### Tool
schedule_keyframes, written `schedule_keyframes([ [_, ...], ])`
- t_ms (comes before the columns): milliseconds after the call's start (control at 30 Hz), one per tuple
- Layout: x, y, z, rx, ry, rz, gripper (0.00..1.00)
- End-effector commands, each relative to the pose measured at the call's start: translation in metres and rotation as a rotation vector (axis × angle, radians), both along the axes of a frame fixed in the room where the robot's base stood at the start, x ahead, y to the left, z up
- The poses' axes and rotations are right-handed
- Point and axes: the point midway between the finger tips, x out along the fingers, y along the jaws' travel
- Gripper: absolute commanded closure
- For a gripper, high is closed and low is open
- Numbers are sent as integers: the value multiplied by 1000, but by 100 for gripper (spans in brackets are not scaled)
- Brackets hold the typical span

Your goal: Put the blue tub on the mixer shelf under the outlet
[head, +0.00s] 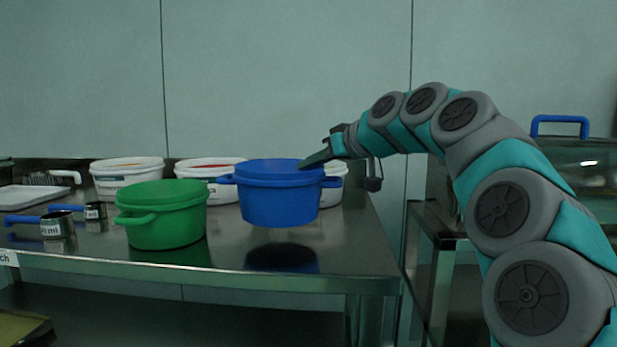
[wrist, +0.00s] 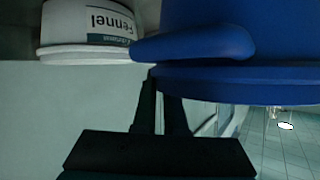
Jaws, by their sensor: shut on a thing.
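The blue tub (head: 280,200) hangs upright a little above the steel table, with its dark reflection below it. It has a handle on each side. My gripper (head: 312,161) reaches it from the right and is shut on its rim near the right handle. In the wrist view, the tub (wrist: 240,75) fills the upper right, and my gripper (wrist: 162,82) meets its rim beside the blue handle. The fingertips are partly hidden there. I cannot make out the mixer shelf or the outlet in either view.
A green tub (head: 165,215) stands left of the blue one. White lidded tubs (head: 127,178) stand behind, one labelled Fennel (wrist: 88,27) in the wrist view. Blue-handled measuring cups (head: 58,228) lie at the left. A machine with a blue-handled clear cover (head: 575,165) stands right.

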Motion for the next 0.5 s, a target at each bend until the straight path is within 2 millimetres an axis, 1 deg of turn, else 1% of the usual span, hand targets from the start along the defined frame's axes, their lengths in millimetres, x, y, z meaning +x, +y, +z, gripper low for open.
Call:
schedule_keyframes([
  [33,8,2,-1,-1,1,0,100],
  [300,41,4,-4,-1,-2,-2,100],
  [500,56,5,-4,1,0,0,100],
])
